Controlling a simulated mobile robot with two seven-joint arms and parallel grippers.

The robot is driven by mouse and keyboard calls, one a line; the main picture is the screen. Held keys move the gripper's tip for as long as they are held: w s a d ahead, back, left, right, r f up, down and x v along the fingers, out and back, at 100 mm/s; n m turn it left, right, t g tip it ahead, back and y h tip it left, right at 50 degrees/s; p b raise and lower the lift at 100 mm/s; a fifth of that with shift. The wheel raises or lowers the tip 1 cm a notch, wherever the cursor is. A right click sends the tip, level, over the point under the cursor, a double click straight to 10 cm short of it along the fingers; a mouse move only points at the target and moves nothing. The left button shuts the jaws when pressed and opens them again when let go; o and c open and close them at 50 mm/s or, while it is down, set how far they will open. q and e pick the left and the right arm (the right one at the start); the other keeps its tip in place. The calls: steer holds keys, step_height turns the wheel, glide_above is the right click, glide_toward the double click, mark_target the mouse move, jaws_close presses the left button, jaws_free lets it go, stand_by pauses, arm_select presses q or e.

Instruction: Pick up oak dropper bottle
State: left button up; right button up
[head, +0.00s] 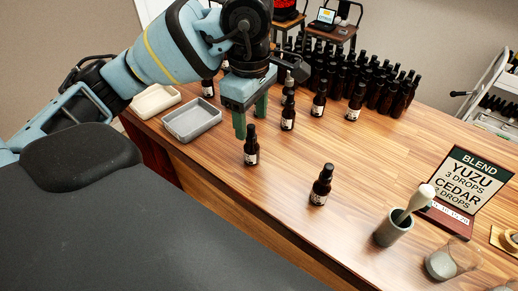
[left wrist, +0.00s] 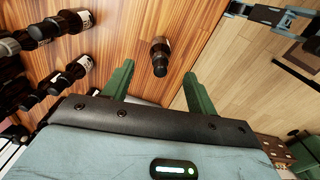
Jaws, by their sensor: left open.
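Several dark dropper bottles with pale labels stand on the wooden table. Their label text is too small to read, so I cannot tell which is oak. One bottle (head: 251,146) stands upright near the table's front edge, just below my left gripper (head: 250,118). My left gripper is open and empty, with its green fingers pointing down. In the left wrist view a single bottle (left wrist: 160,56) shows between and beyond the two open fingers (left wrist: 159,72), apart from both. Another bottle (head: 321,185) stands alone to the right. My right gripper is not seen.
More bottles stand close behind my gripper, with a dense group (head: 345,80) at the back. Two trays, a cream one (head: 156,100) and a grey one (head: 191,119), lie left. A mortar with pestle (head: 393,228) and a blend sign (head: 466,185) stand right.

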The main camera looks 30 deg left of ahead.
mark_target(251, 135)
arm_select(q)
steer(key=shift+s+a+f, duration=0.15)
steer(key=shift+f, duration=3.75)
steer(key=c, duration=1.1)
